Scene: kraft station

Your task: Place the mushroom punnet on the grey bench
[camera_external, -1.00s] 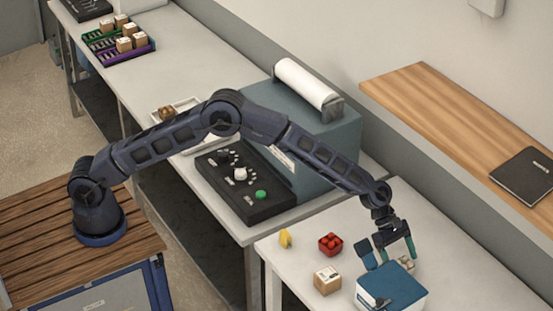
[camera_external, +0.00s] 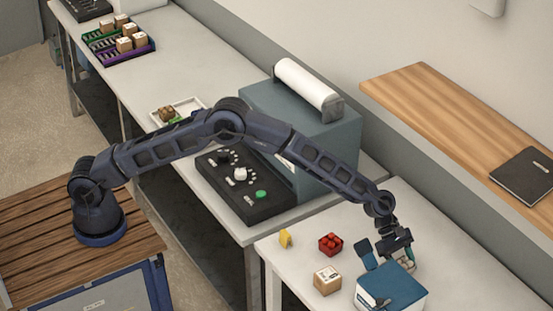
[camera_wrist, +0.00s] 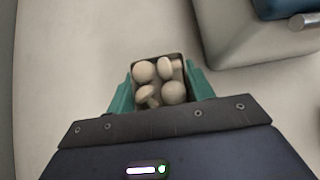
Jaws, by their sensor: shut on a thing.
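The mushroom punnet (camera_wrist: 158,83) is a small dark tray holding several pale mushrooms. In the wrist view it sits between the two green fingers of my gripper (camera_wrist: 160,88), which are shut on its sides. In the external view my gripper (camera_external: 398,254) is low over the near table, just behind the blue-and-white box, and mostly hides the punnet. I cannot tell whether the punnet is touching the table. The grey bench (camera_external: 186,62) is the long pale surface running from the middle to the far upper left.
A blue-lidded white box (camera_external: 392,288) stands close in front of my gripper. A carton (camera_external: 327,281), a red punnet (camera_external: 330,244) and a yellow item (camera_external: 285,238) lie to its left. A blue-grey machine (camera_external: 325,140), a black control panel (camera_external: 245,187) and a white tray (camera_external: 185,108) occupy the bench.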

